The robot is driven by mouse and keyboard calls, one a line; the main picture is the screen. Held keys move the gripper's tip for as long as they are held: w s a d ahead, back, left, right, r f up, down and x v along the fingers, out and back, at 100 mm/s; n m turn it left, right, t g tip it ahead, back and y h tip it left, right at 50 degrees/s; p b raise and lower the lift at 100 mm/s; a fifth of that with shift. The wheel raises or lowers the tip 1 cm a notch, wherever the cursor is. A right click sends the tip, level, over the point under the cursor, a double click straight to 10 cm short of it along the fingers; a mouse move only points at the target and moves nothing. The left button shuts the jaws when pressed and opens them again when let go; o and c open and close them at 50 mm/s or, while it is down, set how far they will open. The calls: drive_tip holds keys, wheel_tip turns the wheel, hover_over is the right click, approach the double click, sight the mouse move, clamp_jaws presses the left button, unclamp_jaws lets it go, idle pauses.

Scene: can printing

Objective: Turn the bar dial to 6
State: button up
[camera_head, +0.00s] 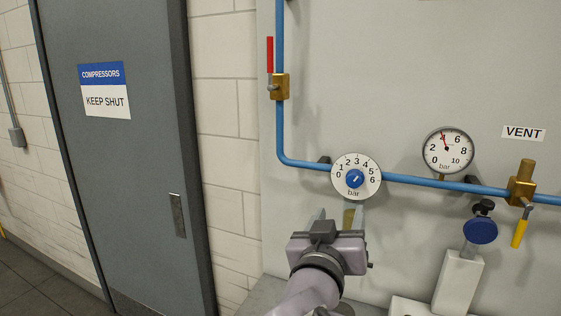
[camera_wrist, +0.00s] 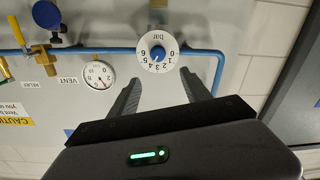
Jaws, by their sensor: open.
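The bar dial (camera_head: 343,190) is a white round plate marked 0 to 6 on the blue pipe, with a blue knob (camera_head: 355,178) at its centre. The knob's white mark points up and right, roughly toward 4 to 5; it is too small to read exactly. In the wrist view the dial (camera_wrist: 146,44) appears upside down, just beyond the fingertips. My gripper (camera_head: 337,214) is open and empty, below the dial in the head view. Its two fingers also show in the wrist view (camera_wrist: 160,77), apart from the knob.
A pressure gauge (camera_head: 458,158) with a red needle near 4 is right of the dial. The blue pipe (camera_head: 415,182) runs along the panel. A red-handled valve (camera_head: 280,87), a yellow-handled vent valve (camera_head: 522,190) and a dark blue knob (camera_head: 481,231) are nearby. A grey door (camera_head: 120,170) stands left.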

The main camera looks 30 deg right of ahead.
sight(353, 181)
drive_tip(key=b+x, duration=0.2)
drive_tip(key=x, duration=1.4)
drive_tip(key=shift+s+d+f+b, duration=0.1)
drive_tip(key=shift+d+b, duration=0.2)
drive_tip(key=shift+b, duration=0.1)
drive_tip(key=shift+w+d, duration=0.3)
drive_tip(key=shift+d, duration=0.1)
drive_tip(key=shift+a, duration=0.1)
clamp_jaws()
